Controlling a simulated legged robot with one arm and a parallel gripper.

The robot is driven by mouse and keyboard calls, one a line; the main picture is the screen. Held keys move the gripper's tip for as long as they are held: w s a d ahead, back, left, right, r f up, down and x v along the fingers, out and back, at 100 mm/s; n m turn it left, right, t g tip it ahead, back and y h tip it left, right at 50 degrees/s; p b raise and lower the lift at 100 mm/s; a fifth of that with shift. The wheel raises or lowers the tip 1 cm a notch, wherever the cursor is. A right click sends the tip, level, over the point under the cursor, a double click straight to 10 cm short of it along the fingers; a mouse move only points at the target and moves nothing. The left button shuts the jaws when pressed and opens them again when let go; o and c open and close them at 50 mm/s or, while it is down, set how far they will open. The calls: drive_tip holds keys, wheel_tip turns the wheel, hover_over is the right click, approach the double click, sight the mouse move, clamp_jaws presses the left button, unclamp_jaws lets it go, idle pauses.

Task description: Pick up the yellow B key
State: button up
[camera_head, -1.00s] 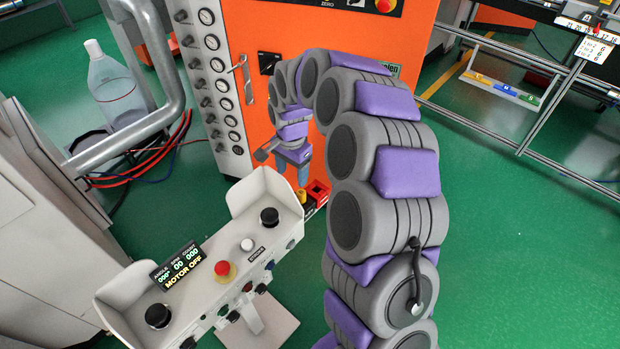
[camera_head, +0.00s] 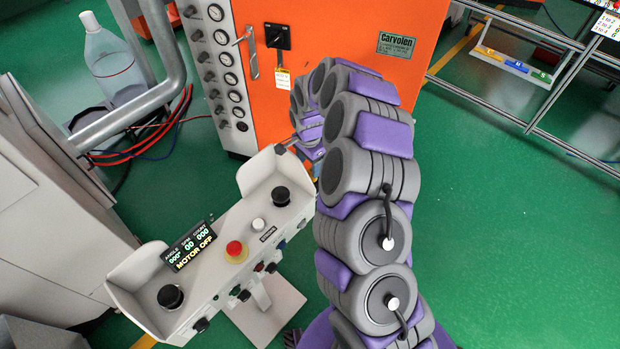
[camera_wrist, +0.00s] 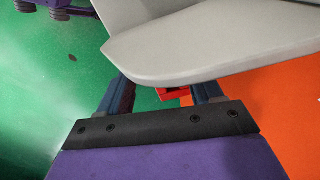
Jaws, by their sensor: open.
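My gripper (camera_wrist: 163,94) is open in the wrist view, with its two dark fingers apart. A small part of a red box (camera_wrist: 178,93) shows beyond and between the fingers, and no key is visible in them. In the head view my gripper is mostly hidden behind my arm, beside the console's far right end. I cannot make out the yellow B key for certain in either view. Small coloured pieces, one of them yellow (camera_head: 515,65), sit on a rack at the upper right, too small to read.
The grey control console (camera_head: 225,265) stands close by, and its pale side panel (camera_wrist: 210,45) covers much of the wrist view's top. The orange cabinet (camera_head: 350,40) rises behind my arm. Open green floor (camera_head: 480,200) lies to the right. A plastic bottle (camera_head: 110,60) stands at upper left.

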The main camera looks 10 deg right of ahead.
sight(310, 170)
drive_tip(key=shift+f, duration=0.35)
drive_tip(key=shift+d+f, duration=0.35)
drive_tip(key=shift+d, duration=0.1)
drive_tip(key=f, duration=0.1)
drive_tip(key=f+b, duration=0.1)
drive_tip(key=f, duration=0.2)
drive_tip(key=shift+w+d+f+b, duration=0.1)
drive_tip(key=shift+d+f+b, duration=0.05)
drive_tip(key=shift+d+b, duration=0.15)
drive_tip(key=shift+a+f, duration=0.15)
drive_tip(key=shift+a, duration=0.3)
drive_tip(key=shift+d, duration=0.5)
drive_tip(key=c, duration=0.6)
drive_tip(key=shift+c, duration=1.4)
drive_tip(key=shift+a, duration=0.25)
drive_tip(key=shift+c, duration=1.3)
drive_tip(key=shift+a, duration=0.1)
